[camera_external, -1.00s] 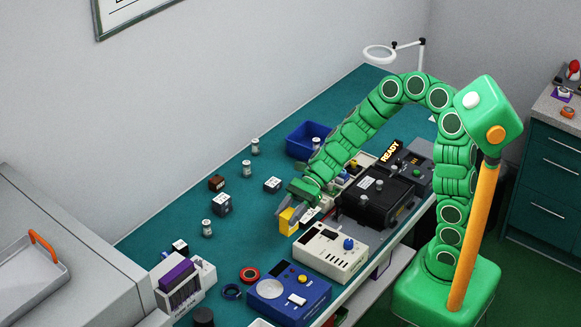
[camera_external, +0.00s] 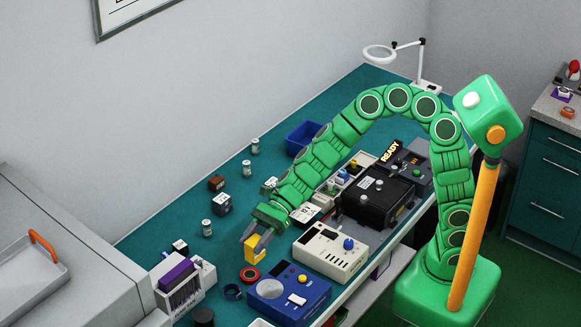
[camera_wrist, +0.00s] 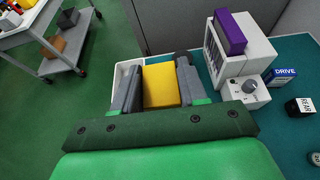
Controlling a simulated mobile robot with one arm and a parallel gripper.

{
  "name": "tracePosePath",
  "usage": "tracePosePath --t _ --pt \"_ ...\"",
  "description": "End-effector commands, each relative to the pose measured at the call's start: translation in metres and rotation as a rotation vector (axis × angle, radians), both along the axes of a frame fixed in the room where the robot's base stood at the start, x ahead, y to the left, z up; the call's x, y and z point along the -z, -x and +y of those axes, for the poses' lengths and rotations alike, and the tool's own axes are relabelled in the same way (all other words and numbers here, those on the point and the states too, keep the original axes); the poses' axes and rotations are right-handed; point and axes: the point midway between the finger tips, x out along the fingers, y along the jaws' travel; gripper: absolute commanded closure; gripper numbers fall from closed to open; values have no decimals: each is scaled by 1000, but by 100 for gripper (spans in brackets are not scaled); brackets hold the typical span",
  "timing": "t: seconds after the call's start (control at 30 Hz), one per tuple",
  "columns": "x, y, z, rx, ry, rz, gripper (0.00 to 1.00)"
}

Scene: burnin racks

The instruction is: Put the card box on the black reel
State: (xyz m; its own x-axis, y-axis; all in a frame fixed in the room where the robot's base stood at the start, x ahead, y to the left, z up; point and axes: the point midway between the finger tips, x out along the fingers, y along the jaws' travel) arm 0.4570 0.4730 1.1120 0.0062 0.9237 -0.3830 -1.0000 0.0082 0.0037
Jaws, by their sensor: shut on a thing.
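In the wrist view, the yellow box (camera_wrist: 160,85) sits between the two grey fingers of my gripper (camera_wrist: 156,88). A black round piece (camera_external: 203,317) stands at the bottom edge, partly cut off.
A blue device (camera_external: 288,300) and a white device (camera_external: 331,252) stand right of the reels. A white rack with a purple block (camera_external: 175,273) stands to the left. Small jars (camera_external: 207,228) and dark boxes (camera_external: 222,204) are farther back. Green bench (camera_external: 135,240) is bare near the wall.

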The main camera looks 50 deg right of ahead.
Motion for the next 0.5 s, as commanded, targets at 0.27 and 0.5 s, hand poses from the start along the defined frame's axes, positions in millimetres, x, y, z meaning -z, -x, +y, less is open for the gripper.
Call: tracePosePath --t 0.27,0.5 --pt "-8 22 47 -9 1 0 89" --pt "-13 35 71 -9 -1 3 89"
